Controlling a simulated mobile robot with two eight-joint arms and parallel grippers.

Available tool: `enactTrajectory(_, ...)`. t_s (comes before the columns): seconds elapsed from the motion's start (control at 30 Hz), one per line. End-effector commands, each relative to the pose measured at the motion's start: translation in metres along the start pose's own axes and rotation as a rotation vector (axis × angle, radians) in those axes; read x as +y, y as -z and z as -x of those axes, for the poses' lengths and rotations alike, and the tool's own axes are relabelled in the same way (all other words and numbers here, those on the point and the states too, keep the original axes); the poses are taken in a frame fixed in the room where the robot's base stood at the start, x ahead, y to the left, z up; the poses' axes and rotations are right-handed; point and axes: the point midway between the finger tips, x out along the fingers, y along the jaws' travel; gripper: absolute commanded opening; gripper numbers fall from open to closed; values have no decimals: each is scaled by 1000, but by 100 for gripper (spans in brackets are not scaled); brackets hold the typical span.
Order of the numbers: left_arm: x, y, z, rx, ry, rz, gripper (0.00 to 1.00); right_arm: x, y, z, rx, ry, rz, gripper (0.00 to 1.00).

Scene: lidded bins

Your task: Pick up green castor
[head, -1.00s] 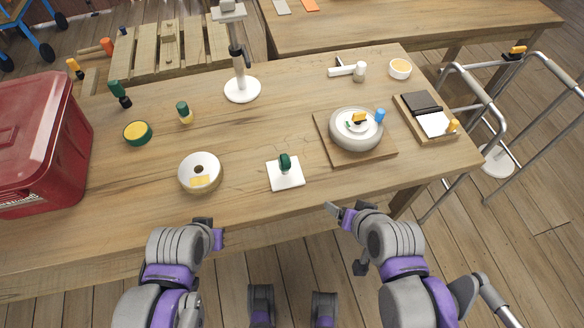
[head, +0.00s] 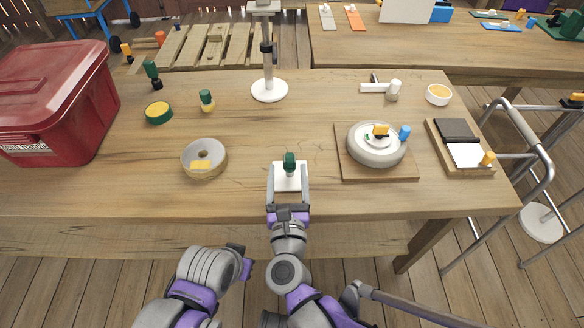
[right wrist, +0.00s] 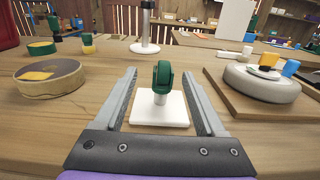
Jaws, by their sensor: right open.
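The green castor (head: 289,160) stands upright on a small white square pad (head: 289,180) near the front middle of the table. In the right wrist view the castor (right wrist: 162,80) shows a green wheel on a pale stem, above the white pad (right wrist: 159,110). My right gripper (head: 289,172) is open, with one finger on each side of the pad. In the right wrist view its fingers (right wrist: 164,92) point toward the castor, with space on both sides of it. My left gripper (head: 244,262) is low in front of the table; its jaws do not show clearly.
A round tape-like ring (head: 204,158) lies to the left. A wooden board (head: 376,170) with a grey disc (head: 376,145) lies to the right. A white stand (head: 269,90) rises behind. A red bin (head: 60,95) stands at the far left.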

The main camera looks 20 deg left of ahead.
Motion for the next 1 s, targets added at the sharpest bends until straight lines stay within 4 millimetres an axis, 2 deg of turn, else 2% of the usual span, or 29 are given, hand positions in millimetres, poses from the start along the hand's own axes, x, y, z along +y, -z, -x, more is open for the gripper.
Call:
enactTrajectory(0.1,0,-1,-3,-1,0,0,0,-1,1,-21,0,1,2,72)
enactTrajectory(0.27,0,-2,-5,-2,0,0,0,-2,0,-36,0,0,2,72)
enactTrajectory(0.5,0,-4,-10,-4,0,0,0,-5,-3,-71,0,-1,5,72)
enactTrajectory(0.63,0,-4,-12,-4,0,0,0,-6,-4,-81,0,0,4,72)
enactTrajectory(0.87,0,-4,-11,-4,0,0,0,-5,-4,-81,0,-1,4,72)
enactTrajectory(1.0,0,-4,-11,-4,0,0,0,-5,-4,-81,0,-1,4,47)
